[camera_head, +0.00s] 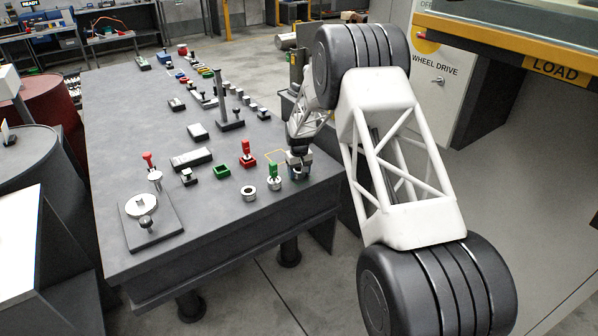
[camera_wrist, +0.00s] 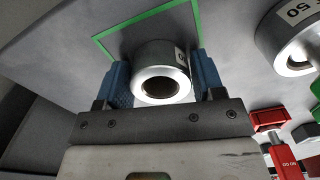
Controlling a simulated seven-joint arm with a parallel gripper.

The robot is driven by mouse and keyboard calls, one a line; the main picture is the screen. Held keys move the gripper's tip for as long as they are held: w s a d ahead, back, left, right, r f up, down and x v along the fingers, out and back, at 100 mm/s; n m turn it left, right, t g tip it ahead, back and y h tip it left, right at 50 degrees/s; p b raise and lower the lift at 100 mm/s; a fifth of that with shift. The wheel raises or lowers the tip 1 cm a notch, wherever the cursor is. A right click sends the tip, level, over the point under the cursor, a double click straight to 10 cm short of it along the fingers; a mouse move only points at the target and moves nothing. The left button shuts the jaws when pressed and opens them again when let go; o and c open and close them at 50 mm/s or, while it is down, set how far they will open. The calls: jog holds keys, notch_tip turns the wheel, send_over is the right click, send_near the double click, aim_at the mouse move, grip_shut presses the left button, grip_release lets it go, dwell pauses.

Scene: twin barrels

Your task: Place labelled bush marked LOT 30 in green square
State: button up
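A grey metal bush (camera_wrist: 160,72) with a dark bore sits between the blue fingers of my gripper (camera_wrist: 162,84). Both fingers meet its sides, so my gripper appears shut on it. A white label shows on its right side, too cut off to read. The green square (camera_wrist: 118,32) is an outline on the grey table, just behind and around the bush in the wrist view. I cannot tell whether the bush touches the table. In the head view my gripper (camera_head: 299,170) is low at the table's near right edge and mostly hides the bush.
Another bush (camera_wrist: 290,38), marked 50, stands to the right in the wrist view. A red-handled piece (camera_wrist: 284,150) is near it.

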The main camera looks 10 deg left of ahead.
jog(key=o, duration=0.3)
jog(key=shift+r, duration=0.2)
jog(key=shift+r, duration=6)
